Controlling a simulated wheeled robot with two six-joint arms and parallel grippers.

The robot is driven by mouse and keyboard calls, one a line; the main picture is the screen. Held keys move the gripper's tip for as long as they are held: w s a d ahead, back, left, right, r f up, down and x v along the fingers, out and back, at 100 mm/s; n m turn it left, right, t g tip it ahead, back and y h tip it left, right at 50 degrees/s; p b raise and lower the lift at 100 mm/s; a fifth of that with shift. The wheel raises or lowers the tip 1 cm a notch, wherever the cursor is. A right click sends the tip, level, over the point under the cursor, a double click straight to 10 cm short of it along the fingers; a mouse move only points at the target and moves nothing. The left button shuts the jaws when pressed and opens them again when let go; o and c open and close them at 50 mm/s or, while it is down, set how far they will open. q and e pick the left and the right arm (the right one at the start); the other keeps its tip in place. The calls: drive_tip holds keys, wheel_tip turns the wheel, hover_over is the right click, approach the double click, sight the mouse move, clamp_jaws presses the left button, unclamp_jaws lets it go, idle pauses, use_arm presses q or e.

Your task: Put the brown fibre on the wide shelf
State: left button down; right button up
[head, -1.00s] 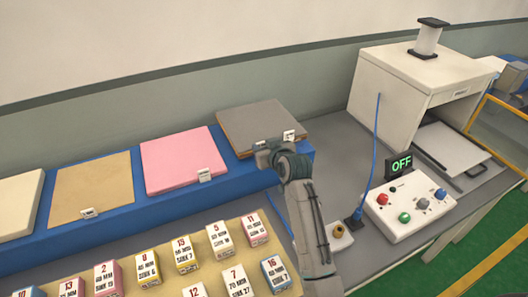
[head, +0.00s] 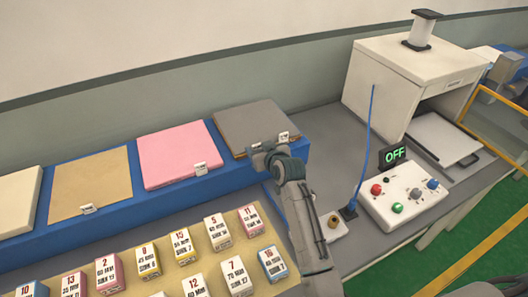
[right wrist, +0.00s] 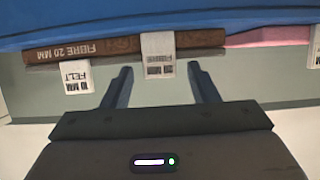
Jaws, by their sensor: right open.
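The brown fibre (right wrist: 110,47) shows as a thin brown edge marked "FIBRE 20 MM" in the right wrist view, which is upside down. In the head view, its edge (head: 228,142) shows under a grey slab (head: 255,119) at the right end of the blue shelf (head: 180,190). My right gripper (head: 262,151) is at the front of this stack. In the wrist view, its open fingers (right wrist: 163,80) point at the stack, with a white tag (right wrist: 158,62) between their tips. Nothing is held. My left gripper is not in view. I cannot tell which surface is the wide shelf.
Pink (head: 178,155), tan (head: 90,183) and cream (head: 17,198) slabs lie left along the blue shelf. Several labelled blocks stand on a tan board (head: 130,270) in front. A control box (head: 410,190) and white press (head: 410,75) stand to the right.

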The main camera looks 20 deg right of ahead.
drive_tip(key=b+v, duration=0.3)
drive_tip(key=v, duration=0.8)
drive_tip(key=shift+s+r, duration=0.25)
drive_tip(key=shift+s, duration=0.1)
drive_tip(key=shift+d+f, duration=0.1)
